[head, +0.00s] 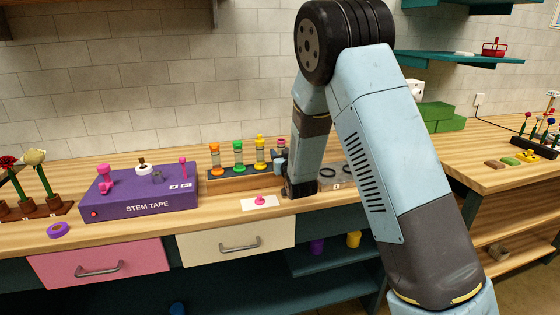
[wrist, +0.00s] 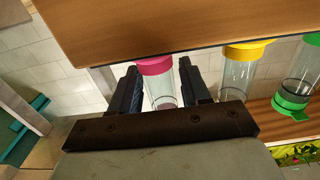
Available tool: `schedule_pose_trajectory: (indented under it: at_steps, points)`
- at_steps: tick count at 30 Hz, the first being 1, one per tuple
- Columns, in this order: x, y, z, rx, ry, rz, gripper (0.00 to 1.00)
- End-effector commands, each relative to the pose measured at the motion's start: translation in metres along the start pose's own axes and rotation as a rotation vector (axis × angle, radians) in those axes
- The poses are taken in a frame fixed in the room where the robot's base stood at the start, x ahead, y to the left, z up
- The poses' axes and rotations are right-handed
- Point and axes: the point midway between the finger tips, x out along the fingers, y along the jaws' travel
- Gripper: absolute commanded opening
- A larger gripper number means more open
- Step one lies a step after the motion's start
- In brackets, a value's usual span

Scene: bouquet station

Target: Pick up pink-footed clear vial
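The pink-footed clear vial (wrist: 157,92) shows in the wrist view, its pink end at the top of the picture and its clear body running down. My gripper (wrist: 159,68) has one dark finger on each side of it, with small gaps, so it looks open around the vial. I cannot tell whether either finger touches it. In the head view my gripper (head: 284,163) is at the right end of the vial rack (head: 232,184), next to the yellow vial.
Yellow (head: 260,152), green (head: 238,155) and orange (head: 215,158) vials stand left of my gripper. A pink piece (head: 260,201) sits on a white card in front of the rack. The purple stem tape box (head: 140,195) is further left. Tiled wall stands behind.

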Motion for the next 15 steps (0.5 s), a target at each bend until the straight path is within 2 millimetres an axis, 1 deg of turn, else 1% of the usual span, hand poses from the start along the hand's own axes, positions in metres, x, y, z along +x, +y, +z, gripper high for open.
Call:
schedule_pose_trajectory:
  at_steps: [1, 12, 14, 15]
  points:
    - [-0.0001, 0.0002, 0.0000, 0.000, 0.000, 0.000, 0.41]
    - [-0.0002, 0.0003, 0.0000, 0.000, 0.000, 0.000, 0.06]
    - [-0.0002, 0.0003, 0.0001, 0.000, 0.000, 0.000, 0.00]
    - [-0.0002, 0.0003, 0.0001, 0.000, 0.000, 0.000, 0.00]
